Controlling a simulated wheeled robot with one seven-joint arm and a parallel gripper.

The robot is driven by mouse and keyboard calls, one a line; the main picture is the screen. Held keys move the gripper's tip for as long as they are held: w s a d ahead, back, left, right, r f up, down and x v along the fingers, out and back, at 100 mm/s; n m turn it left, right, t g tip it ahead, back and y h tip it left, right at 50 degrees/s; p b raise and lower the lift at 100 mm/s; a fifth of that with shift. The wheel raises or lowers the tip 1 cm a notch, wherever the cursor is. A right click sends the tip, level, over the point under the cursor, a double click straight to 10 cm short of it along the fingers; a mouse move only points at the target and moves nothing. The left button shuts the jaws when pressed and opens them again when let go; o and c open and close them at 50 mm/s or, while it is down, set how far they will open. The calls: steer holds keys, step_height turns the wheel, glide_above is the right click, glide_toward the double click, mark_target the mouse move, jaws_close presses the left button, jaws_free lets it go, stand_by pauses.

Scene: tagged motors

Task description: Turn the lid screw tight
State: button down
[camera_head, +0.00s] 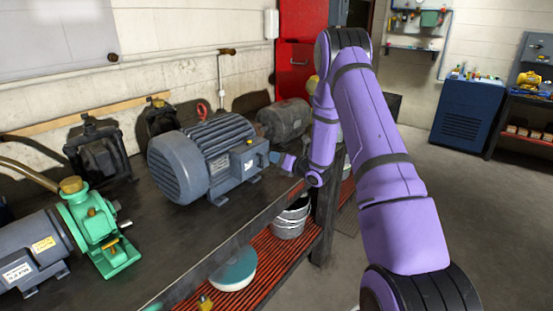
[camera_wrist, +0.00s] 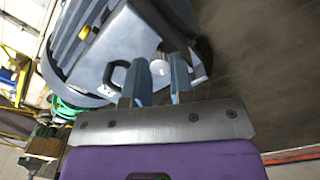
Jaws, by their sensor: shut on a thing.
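A large blue-grey ribbed motor (camera_head: 205,155) stands on the dark bench, with a terminal box (camera_head: 250,161) on its right side. In the wrist view the grey box lid (camera_wrist: 125,42) fills the upper middle. My gripper (camera_head: 274,157) reaches the box from the right; in the wrist view its two blue-grey fingers (camera_wrist: 157,65) stand on either side of a small pale round piece, the lid screw (camera_wrist: 159,68). They are shut on it. The screw's far end and its seat are hidden.
A green pump (camera_head: 97,228) with a grey motor stands at the bench's front left. A dark motor (camera_head: 283,120) stands behind the blue-grey one. A metal bucket (camera_head: 291,218) and a teal-topped round thing (camera_head: 234,270) are on the red slatted lower shelf.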

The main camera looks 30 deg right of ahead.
steer(key=n, duration=2.3)
steer(key=shift+s+d+f+n, duration=0.1)
steer(key=shift+f+n, duration=0.05)
steer(key=shift+n, duration=0.15)
stand_by(2.1)
stand_by(0.4)
steer(key=c, duration=1)
jaws_free()
